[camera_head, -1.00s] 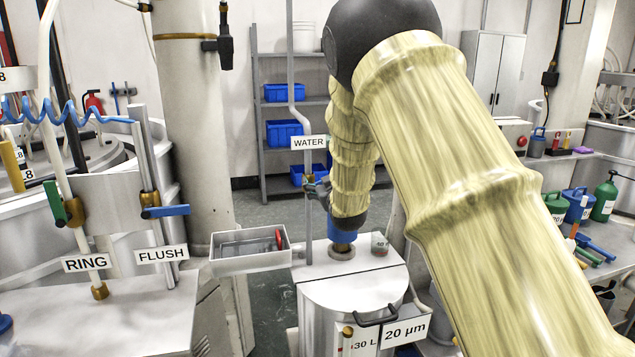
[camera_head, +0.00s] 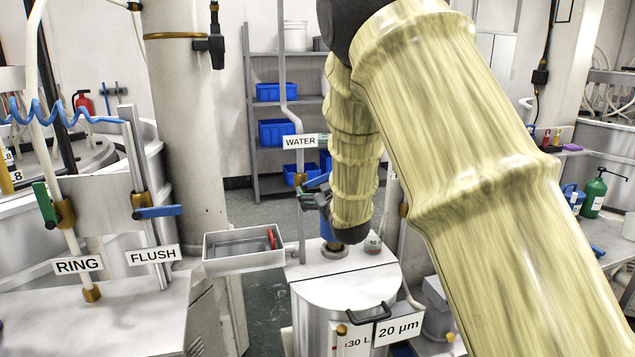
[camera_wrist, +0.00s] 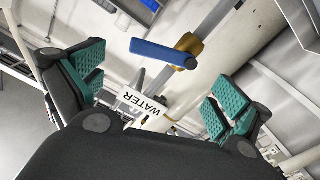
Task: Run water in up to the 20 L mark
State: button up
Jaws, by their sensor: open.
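The WATER sign (camera_head: 299,142) hangs on the grey water pipe (camera_head: 290,100) above a steel tank (camera_head: 345,285). The brass water valve (camera_head: 300,179) sits on that pipe. In the wrist view, the valve's brass body (camera_wrist: 188,50) has a blue lever (camera_wrist: 165,53), beyond my fingers and apart from them. The WATER sign (camera_wrist: 141,103) shows between the fingers. My gripper (camera_head: 312,190) is beside the pipe; the wrist view shows it (camera_wrist: 158,87) open and empty, with green pads.
A shallow grey tray (camera_head: 244,253) stands left of the tank. My arm hides much of the right bench.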

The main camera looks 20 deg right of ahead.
jog(key=shift+s+d, duration=0.1)
jog(key=shift+s, duration=2.8)
dwell(4.0)
